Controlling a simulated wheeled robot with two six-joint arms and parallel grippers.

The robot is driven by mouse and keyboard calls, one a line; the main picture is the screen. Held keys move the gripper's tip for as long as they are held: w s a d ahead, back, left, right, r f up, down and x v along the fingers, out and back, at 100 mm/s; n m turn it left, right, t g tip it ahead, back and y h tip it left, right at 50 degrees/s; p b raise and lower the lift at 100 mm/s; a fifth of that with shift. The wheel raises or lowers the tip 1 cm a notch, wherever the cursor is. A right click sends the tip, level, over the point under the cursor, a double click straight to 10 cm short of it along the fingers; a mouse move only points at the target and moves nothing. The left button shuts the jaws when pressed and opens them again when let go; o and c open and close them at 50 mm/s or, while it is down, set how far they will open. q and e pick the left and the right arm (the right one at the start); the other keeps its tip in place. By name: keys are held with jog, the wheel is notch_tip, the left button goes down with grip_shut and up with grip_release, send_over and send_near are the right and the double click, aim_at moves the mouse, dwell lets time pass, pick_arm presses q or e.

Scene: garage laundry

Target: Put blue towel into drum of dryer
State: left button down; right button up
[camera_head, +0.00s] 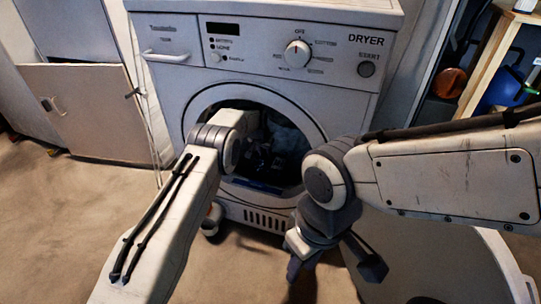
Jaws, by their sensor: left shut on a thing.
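The white dryer (280,22) stands ahead with its round front opening (205,101) uncovered. My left gripper (262,163) is at the opening, small and dark against the drum's shadow. It is shut on the blue towel (258,185), which shows as a dark blue strip at the opening's lower edge. Most of the towel is hidden or in shadow, and I cannot tell how much lies inside the drum. My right gripper (335,275) is open and empty, low in front of the dryer and to the right of the opening.
A beige cabinet door (95,112) stands at the left. A wooden shelf (490,55) with an orange ball (450,83) and a blue container (500,92) is at the right. Bare floor (65,205) lies at the left front.

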pick_arm(q)
jog(key=shift+d+f, duration=0.1)
dwell(0.3)
jog(key=c, duration=1.2)
grip_release()
jog(key=shift+f, duration=0.15)
jog(key=o, duration=0.5)
